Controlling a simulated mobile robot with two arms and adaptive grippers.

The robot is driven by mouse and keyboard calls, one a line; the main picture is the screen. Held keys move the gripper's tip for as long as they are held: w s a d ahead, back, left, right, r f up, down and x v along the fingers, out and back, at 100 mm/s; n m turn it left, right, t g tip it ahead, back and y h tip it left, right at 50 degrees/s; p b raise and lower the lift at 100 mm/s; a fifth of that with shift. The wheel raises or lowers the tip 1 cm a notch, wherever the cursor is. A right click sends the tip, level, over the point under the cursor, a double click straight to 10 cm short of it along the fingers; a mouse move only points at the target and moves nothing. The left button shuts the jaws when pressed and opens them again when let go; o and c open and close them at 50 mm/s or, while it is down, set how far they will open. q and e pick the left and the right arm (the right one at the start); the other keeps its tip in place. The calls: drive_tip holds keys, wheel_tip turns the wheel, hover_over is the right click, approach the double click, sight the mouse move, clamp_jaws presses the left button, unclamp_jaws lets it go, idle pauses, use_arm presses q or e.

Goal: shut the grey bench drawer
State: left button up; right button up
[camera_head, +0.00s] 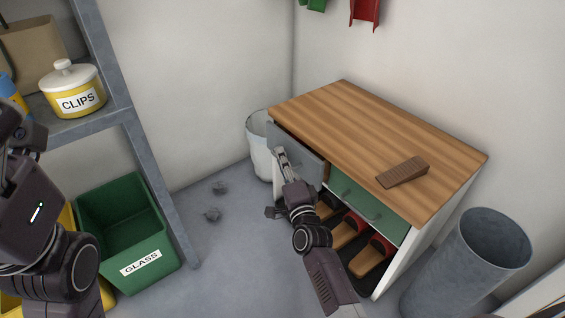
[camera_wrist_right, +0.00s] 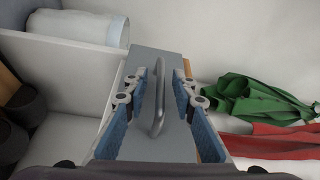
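The grey bench drawer (camera_head: 309,157) is at the left end of the wooden-topped bench (camera_head: 350,115). Its front stands out past the green drawer front beside it, so it is partly open. My right gripper (camera_head: 281,158) is at this front. In the wrist view the grey drawer front (camera_wrist_right: 160,72) fills the middle, with its bar handle (camera_wrist_right: 158,100) between the fingers of my right gripper (camera_wrist_right: 157,92). The fingers are apart, with gaps on both sides of the handle. My left arm is at the left edge of the head view; its fingertips cannot be made out.
A green drawer (camera_head: 365,198) is beside the grey one, above shelves with slippers (camera_head: 350,230). A brown wedge (camera_head: 403,172) lies on the bench top. A pale bin (camera_head: 258,150) stands behind the drawer, a grey bin (camera_head: 470,265) at right. A green crate (camera_head: 130,240) stands left.

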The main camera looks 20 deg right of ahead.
sight(292, 157)
drive_tip(key=shift+c, duration=0.3)
clamp_jaws()
drive_tip(key=d, duration=0.1)
drive_tip(key=w+d, duration=0.1)
drive_tip(key=d, duration=0.1)
drive_tip(key=shift+w+d, duration=0.1)
drive_tip(key=shift+d, duration=0.2)
drive_tip(key=shift+o, duration=0.3)
unclamp_jaws()
drive_tip(key=s, duration=1.2)
drive_tip(key=shift+a+f, duration=0.2)
drive_tip(key=shift+f, duration=0.25)
